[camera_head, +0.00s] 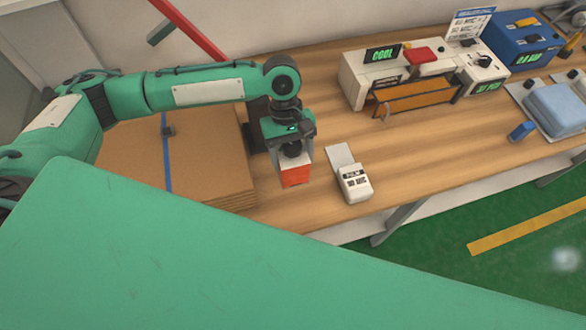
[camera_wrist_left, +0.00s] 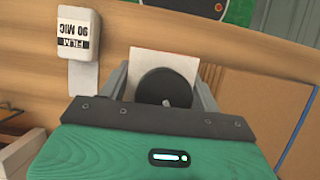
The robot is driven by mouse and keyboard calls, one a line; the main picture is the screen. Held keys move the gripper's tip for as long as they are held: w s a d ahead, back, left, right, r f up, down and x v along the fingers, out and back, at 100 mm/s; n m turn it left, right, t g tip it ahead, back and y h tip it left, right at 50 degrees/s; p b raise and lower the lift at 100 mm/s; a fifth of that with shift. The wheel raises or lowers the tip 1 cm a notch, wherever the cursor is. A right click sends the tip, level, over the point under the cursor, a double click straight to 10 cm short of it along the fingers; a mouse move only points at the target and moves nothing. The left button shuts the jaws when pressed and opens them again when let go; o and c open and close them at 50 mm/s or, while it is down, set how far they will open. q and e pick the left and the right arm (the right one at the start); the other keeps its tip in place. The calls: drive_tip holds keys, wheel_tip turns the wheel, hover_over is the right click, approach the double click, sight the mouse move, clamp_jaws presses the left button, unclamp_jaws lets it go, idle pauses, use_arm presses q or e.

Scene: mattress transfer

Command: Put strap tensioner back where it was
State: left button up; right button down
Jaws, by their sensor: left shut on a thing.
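My left gripper (camera_head: 293,162) points down above the wooden table and is shut on an orange-and-white thing (camera_head: 296,177). In the left wrist view, the held thing shows as a pale square with a round black knob (camera_wrist_left: 166,88) between the fingers. I cannot tell for sure that it is the strap tensioner. The table under it is partly hidden, so I cannot tell whether it touches. My right gripper is not in view.
A white film device (camera_head: 354,186) marked 90 MIC stands right of the gripper; it also shows in the left wrist view (camera_wrist_left: 78,38). Farther right are a sealer (camera_head: 357,90) with a COOL display, a blue box (camera_head: 520,45) and a light blue pad (camera_head: 556,108). Bare table lies between.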

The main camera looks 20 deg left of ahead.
use_arm(q)
wheel_tip(320, 180, down, 4)
drive_tip(key=shift+r, duration=0.2)
wheel_tip(320, 180, down, 4)
drive_tip(key=shift+f+p, duration=0.1)
drive_tip(key=shift+p, duration=0.35)
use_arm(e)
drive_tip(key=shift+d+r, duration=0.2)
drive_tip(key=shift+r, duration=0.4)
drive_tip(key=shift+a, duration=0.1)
use_arm(q)
drive_tip(key=o, duration=1.6)
drive_tip(key=shift+f, duration=0.1)
drive_tip(key=shift+c, duration=0.2)
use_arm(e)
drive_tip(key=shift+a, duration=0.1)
